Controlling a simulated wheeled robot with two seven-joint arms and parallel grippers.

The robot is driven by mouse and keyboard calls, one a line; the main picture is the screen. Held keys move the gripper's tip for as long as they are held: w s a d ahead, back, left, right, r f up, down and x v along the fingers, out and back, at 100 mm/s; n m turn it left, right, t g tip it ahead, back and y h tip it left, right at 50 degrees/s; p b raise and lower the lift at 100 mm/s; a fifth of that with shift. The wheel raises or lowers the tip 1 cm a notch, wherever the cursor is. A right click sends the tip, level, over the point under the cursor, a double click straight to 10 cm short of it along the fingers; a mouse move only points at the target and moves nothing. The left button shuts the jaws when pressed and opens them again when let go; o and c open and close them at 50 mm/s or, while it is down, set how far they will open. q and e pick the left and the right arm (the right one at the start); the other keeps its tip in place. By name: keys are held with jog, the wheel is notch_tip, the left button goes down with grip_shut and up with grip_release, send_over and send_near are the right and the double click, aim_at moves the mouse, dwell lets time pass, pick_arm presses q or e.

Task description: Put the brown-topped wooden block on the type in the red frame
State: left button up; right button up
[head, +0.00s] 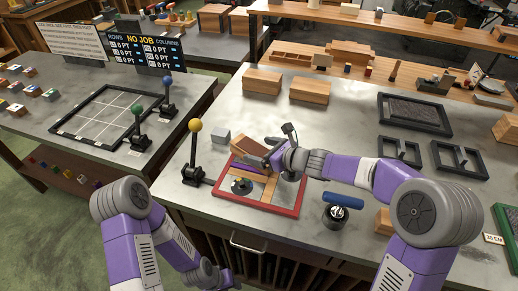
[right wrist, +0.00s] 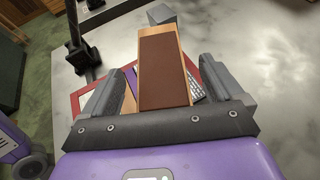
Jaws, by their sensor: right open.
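The wooden block with a brown top (head: 250,151) is at the back part of the red frame (head: 287,213) and looks tilted in the head view. My right gripper (head: 271,156) is open around it. In the right wrist view the block (right wrist: 163,70) lies between the spread fingers, with a gap on each side. Pale metal type (right wrist: 196,88) shows beside and below the block inside the red frame (right wrist: 78,98). I cannot tell whether the block rests flat on the type. My left gripper (head: 222,278) is low at the bottom edge, its fingers unclear.
A yellow-knobbed lever (head: 194,150) stands left of the frame. A grey cube (head: 221,136) sits behind it. A blue-handled roller tool (head: 342,204) stands to the right. Wooden blocks (head: 310,90) and dark frames (head: 415,112) lie farther back.

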jog(key=p+v, duration=0.2)
jog(key=v, duration=0.8)
jog(key=shift+s+d, duration=0.3)
jog(key=shift+r, duration=0.1)
